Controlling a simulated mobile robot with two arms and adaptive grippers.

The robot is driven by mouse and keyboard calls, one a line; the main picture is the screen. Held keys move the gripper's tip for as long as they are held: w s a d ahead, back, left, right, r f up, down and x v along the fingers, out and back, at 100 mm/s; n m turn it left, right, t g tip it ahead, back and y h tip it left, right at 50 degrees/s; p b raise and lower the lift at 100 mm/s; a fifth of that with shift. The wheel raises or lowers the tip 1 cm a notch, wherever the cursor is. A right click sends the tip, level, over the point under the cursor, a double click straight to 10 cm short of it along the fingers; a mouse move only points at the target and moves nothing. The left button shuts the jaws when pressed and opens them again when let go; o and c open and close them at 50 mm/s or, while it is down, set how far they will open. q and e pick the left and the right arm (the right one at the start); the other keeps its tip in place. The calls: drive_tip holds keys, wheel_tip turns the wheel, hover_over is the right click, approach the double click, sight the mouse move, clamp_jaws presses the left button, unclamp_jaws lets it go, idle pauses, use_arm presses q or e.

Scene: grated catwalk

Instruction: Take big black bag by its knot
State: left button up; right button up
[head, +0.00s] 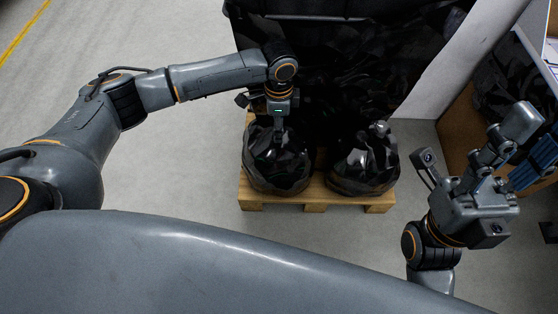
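Two black bags sit side by side on a wooden pallet (315,203). The left bag (277,172) is shiny and round. My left gripper (279,132) points down at its top, where the knot is hidden by the gripper; I cannot tell whether the fingers are closed on it. The right bag (364,167) has a gathered tip (380,130) in plain sight. A much larger black bag-like mass (400,60) rises behind both. My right gripper (515,140) is raised at the right, away from the bags; its finger opening is unclear.
A brown cardboard box (455,150) and a shelf with dark and blue items (530,172) stand at the right. A pale wall panel (440,85) is behind. The grey floor (190,150) is clear left of the pallet.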

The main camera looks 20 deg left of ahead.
use_arm(q)
clamp_jaws()
drive_tip(key=shift+r, duration=0.1)
idle(0.3)
